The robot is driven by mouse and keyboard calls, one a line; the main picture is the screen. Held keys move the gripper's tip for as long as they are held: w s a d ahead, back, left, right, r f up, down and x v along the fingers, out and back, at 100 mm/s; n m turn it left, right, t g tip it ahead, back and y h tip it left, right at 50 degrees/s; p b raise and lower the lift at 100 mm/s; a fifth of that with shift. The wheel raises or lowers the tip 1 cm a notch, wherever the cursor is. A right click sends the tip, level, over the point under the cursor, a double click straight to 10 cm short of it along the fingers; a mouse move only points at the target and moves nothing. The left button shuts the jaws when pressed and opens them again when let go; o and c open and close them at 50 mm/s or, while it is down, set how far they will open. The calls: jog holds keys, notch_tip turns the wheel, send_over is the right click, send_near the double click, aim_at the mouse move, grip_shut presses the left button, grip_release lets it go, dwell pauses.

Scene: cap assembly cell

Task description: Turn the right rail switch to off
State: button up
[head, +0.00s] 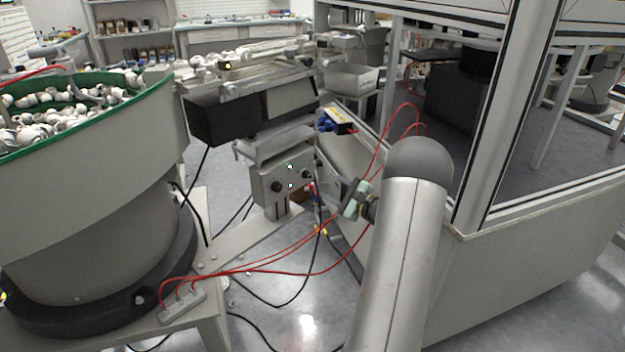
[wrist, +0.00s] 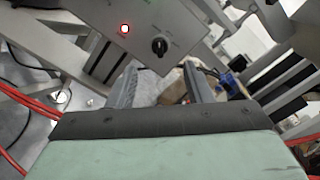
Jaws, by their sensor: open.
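The grey rail switch box (head: 268,178) stands below the rail, with two dark knobs and two small pale lights on its face. The right knob (head: 307,174) is nearer my gripper (head: 346,190), which is to the right of the box. In the wrist view, a black knob (wrist: 160,46) with a pale pointer mark sits on the box face (wrist: 183,18), beside a lit red lamp (wrist: 125,28). My gripper (wrist: 160,70) is open and empty, its two fingers spread below the knob in the picture. Its knob markings are too small to read.
Red cables (head: 290,246) hang beside and below my arm. A bowl feeder (head: 95,150) full of white parts stands at left. A framed enclosure (head: 530,230) is close at right. A blue and yellow device (head: 337,121) sits behind the box.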

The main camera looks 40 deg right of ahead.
aim_at(309, 176)
jog(key=w, duration=0.2)
jog(key=w+a, duration=0.1)
jog(key=w, duration=0.5)
jog(key=shift+a, duration=0.15)
jog(key=shift+c, duration=0.4)
jog(key=c, duration=0.9)
